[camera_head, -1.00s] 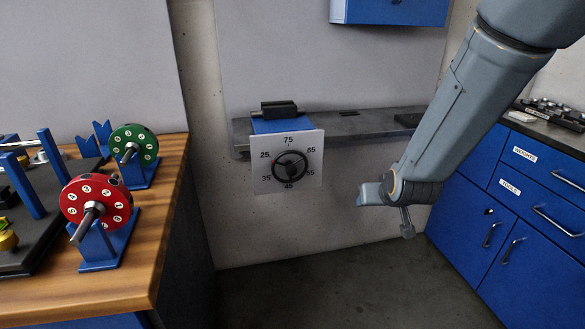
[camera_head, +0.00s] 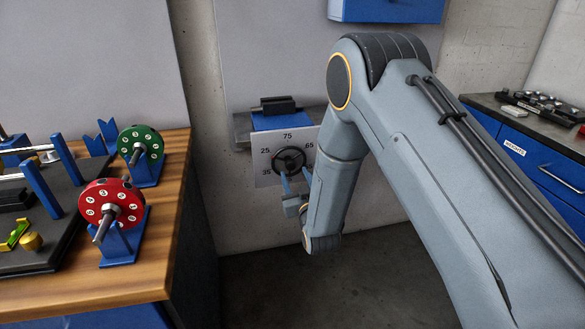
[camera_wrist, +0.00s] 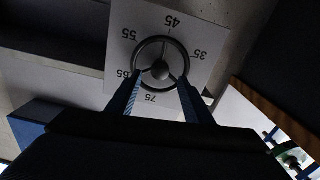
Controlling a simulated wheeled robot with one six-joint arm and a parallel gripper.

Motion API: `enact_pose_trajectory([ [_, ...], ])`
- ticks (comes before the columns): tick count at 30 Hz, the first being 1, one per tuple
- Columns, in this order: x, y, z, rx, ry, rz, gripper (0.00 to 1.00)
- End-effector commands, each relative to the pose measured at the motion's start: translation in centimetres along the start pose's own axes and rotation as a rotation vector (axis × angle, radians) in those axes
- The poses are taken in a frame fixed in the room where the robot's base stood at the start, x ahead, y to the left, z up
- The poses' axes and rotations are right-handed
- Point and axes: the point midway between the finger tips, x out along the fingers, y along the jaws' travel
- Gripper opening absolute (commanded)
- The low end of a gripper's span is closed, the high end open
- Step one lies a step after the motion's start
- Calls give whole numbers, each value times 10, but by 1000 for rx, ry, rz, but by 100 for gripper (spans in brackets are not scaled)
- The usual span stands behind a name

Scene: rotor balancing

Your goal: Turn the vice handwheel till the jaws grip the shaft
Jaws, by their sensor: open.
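The vice has a blue body (camera_head: 281,121) with dark jaws (camera_head: 278,105) on top and a white number plate (camera_head: 264,172) in front. Its dark round handwheel (camera_head: 290,160) is centred on that plate. It also shows upside down in the wrist view (camera_wrist: 160,70). My gripper (camera_head: 296,178) is open, its two blue fingers just below the wheel in the head view. In the wrist view the fingertips (camera_wrist: 160,82) are spread to either side of the wheel's rim. I cannot tell whether they touch it. No shaft can be made out between the jaws.
A wooden bench (camera_head: 145,270) at left carries a red rotor (camera_head: 112,200) and a green rotor (camera_head: 140,143) on blue stands. The vice sits on a grey shelf (camera_head: 242,128). Blue drawers (camera_head: 545,160) stand at right. Open floor lies below the vice.

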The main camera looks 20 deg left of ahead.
Motion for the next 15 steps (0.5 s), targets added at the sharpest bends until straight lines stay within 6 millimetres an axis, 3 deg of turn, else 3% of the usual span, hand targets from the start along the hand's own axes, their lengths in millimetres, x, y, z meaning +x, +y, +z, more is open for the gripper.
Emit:
enact_pose_trajectory([
  [6, 33, 0, 0, 0, 1, 0, 46],
  [15, 50, 0, 0, 0, -2, 0, 46],
])
